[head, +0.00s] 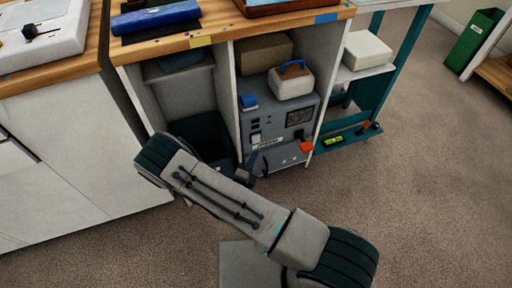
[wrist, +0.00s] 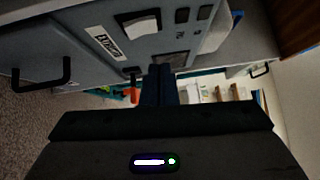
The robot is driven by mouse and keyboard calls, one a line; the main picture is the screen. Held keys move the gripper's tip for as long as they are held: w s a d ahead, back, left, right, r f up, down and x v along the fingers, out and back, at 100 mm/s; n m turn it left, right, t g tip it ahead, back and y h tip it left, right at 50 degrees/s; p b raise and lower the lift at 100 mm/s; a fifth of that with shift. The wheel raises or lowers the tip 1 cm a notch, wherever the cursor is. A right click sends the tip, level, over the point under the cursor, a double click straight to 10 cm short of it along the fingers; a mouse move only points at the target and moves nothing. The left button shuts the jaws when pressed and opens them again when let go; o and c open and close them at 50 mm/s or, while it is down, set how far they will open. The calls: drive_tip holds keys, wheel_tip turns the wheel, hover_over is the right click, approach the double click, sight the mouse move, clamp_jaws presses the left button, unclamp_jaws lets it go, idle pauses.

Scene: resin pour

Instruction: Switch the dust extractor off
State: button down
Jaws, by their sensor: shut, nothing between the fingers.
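The dust extractor (head: 275,125) is a grey box-shaped machine in an open bay under the wooden worktop. Its front fills the top of the wrist view (wrist: 75,50). A white rocker switch (head: 256,138) sits above a white label; in the wrist view the rocker (wrist: 141,27) is close, and I cannot tell its position for sure. My gripper (wrist: 160,72) is shut and empty, its dark fingertips near the front panel, a little below the rocker in that picture. I cannot tell whether they touch the panel. In the head view my arm hides most of the gripper.
A blue-handled white container (head: 291,84) and a brown box (head: 264,54) stand on the extractor. An orange-red part (head: 306,147) sticks out at its right side. The bay's white side panels stand close on both sides. A teal rack (head: 385,85) stands right; carpet in front is open.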

drive_tip(key=p+v, duration=0.1)
drive_tip(key=v, duration=0.5)
drive_tip(key=shift+s+d+r, duration=0.2)
drive_tip(key=shift+s+r, duration=0.1)
drive_tip(key=shift+r, duration=0.1)
drive_tip(key=s+d+r+m+g+h+p, duration=0.1)
drive_tip(key=d+r+m+g+p, duration=0.35)
drive_tip(key=r+m, duration=0.55)
drive_tip(key=s+d+r+m+g+h+p, duration=0.1)
drive_tip(key=d+r+m+g+p, duration=0.45)
drive_tip(key=r, duration=0.55)
drive_tip(key=s+d+r+m+g+h+p, duration=0.1)
drive_tip(key=s+d+r+m+g+p, duration=0.15)
drive_tip(key=r+m+g, duration=0.6)
drive_tip(key=s+r+m+t+y+p, duration=0.2)
drive_tip(key=s+r+m+y+p, duration=0.2)
drive_tip(key=r+m, duration=0.8)
drive_tip(key=s+d+r+m+t+y+p, duration=0.1)
drive_tip(key=s+r+m+t+y+p, duration=0.2)
drive_tip(key=r+m+y+p, duration=0.5)
wheel_tip(320, 180, up, 12)
drive_tip(key=s+m+p, duration=0.1)
drive_tip(key=m, duration=0.3)
drive_tip(key=shift+s+d+p, duration=0.2)
drive_tip(key=shift+s+p, duration=0.15)
